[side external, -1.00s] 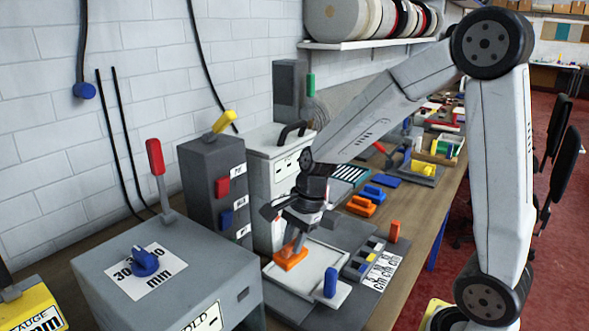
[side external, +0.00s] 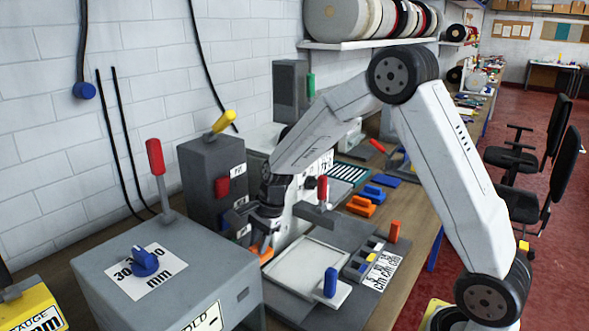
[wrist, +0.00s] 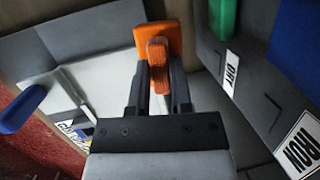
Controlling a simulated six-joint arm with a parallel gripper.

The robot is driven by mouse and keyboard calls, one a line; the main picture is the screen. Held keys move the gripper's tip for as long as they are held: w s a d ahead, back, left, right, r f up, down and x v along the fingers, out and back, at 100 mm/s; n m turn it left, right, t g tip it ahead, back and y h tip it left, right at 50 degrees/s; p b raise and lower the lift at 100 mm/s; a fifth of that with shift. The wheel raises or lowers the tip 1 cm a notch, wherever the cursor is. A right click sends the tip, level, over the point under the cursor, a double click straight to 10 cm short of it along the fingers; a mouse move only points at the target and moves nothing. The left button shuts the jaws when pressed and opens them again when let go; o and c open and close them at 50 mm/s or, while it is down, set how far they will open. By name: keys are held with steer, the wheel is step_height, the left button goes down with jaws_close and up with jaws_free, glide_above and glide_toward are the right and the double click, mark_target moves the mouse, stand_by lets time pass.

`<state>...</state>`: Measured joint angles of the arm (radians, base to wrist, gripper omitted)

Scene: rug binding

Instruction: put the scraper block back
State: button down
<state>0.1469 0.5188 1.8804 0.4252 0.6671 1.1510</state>
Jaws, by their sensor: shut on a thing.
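My gripper (side external: 262,240) is shut on an orange block, the likely scraper block (side external: 266,254), just past the left edge of a pale flat plate (side external: 306,268). In the side view, the fingers hide part of the block. In the wrist view my gripper (wrist: 157,82) has its two dark fingers on either side of the block's upright orange grip, and the wider orange base (wrist: 149,34) shows beyond them. Whether the block touches a surface below cannot be told.
A grey box with a blue knob (side external: 145,262) stands close in front on the left. A dark grey cabinet (side external: 212,165) stands behind my gripper. Orange blocks (side external: 360,206) sit farther along the bench.

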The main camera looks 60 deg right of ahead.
mark_target(251, 248)
steer(key=shift+w+f, duration=1.4)
steer(key=shift+f, duration=0.2)
steer(key=shift+w+d+f, duration=0.1)
steer(key=shift+w+f, duration=0.45)
steer(key=shift+f, duration=1.4)
steer(key=shift+f, duration=0.15)
steer(key=c, duration=0.5)
jaws_free()
steer(key=shift+c, duration=0.2)
steer(key=shift+v, duration=3.8)
